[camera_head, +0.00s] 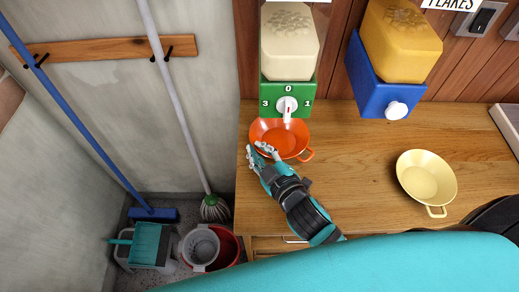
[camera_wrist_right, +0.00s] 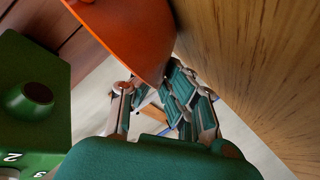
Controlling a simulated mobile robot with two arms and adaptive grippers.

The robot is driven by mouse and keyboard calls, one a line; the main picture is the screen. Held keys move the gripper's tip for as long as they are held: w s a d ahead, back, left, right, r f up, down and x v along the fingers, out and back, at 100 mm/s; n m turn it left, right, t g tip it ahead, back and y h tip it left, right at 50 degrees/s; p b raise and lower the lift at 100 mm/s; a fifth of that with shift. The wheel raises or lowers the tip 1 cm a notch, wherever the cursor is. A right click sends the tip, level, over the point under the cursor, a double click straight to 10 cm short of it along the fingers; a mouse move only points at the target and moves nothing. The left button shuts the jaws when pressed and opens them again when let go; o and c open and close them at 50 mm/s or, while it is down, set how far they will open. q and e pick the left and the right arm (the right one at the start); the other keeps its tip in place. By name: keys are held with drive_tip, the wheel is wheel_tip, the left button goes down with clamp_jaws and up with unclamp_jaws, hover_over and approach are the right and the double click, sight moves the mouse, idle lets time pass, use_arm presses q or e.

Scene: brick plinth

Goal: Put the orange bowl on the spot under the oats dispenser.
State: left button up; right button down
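The orange bowl (camera_head: 290,143) stands on the wooden counter right below the oats dispenser (camera_head: 289,45), which has a cream hopper and a green base with a white knob. Its small handle points to the front right. My right gripper (camera_head: 260,150) is at the bowl's front-left rim, its fingers spread apart. In the right wrist view the bowl (camera_wrist_right: 130,35) hangs into the top of the picture, close to the fingers of my right gripper (camera_wrist_right: 155,100); I cannot tell whether they touch it. The spot under the dispenser is hidden by the bowl. My left gripper is not in view.
A yellow bowl (camera_head: 427,177) stands on the counter (camera_head: 350,170) to the right. A blue dispenser with a yellow hopper (camera_head: 400,40) is beside the green one. The counter between the bowls is clear. Brooms, a red bucket (camera_head: 229,247) and a dustpan stand left of the counter.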

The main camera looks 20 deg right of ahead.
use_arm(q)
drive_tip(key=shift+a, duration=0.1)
use_arm(e)
drive_tip(key=shift+w, duration=0.1)
drive_tip(key=c, duration=2)
unclamp_jaws()
drive_tip(key=shift+f, duration=0.15)
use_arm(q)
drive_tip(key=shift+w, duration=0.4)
use_arm(e)
drive_tip(key=o, duration=0.5)
drive_tip(key=b+v, duration=0.2)
drive_tip(key=v, duration=0.9)
drive_tip(key=shift+s+a, duration=0.1)
drive_tip(key=shift+s, duration=0.1)
drive_tip(key=shift+s+r, duration=0.35)
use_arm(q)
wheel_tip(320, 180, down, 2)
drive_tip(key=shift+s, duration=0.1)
